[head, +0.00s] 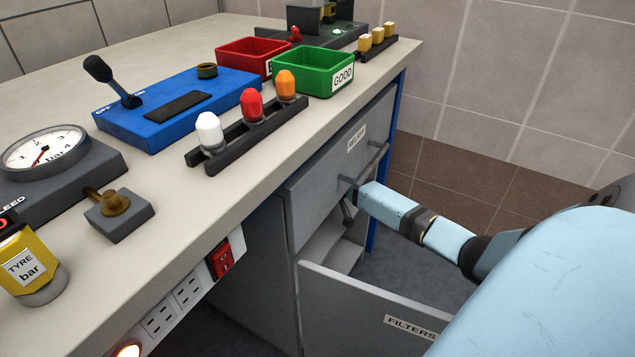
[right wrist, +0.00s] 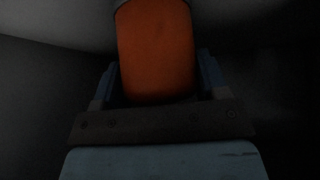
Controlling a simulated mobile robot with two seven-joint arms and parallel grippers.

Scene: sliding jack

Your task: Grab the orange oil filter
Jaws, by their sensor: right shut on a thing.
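The orange oil filter (right wrist: 156,45) is an orange cylinder in the dark right wrist view, upright in the picture, with a greyish rim at its top edge. My right gripper (right wrist: 157,72) has a finger on each side of it and is shut on it. In the head view my right arm reaches in from the right to the cabinet front, above the open drawer labelled FILTERS (head: 375,312). The filter and most of the gripper are hidden there. My left gripper is not in view.
A closed drawer (head: 325,185) with a bar handle is above the open one. On the bench (head: 255,175) are a rack (head: 247,138) with white, red and orange pieces, a red bin (head: 250,58), a green bin (head: 313,72) and a blue switch box (head: 180,105).

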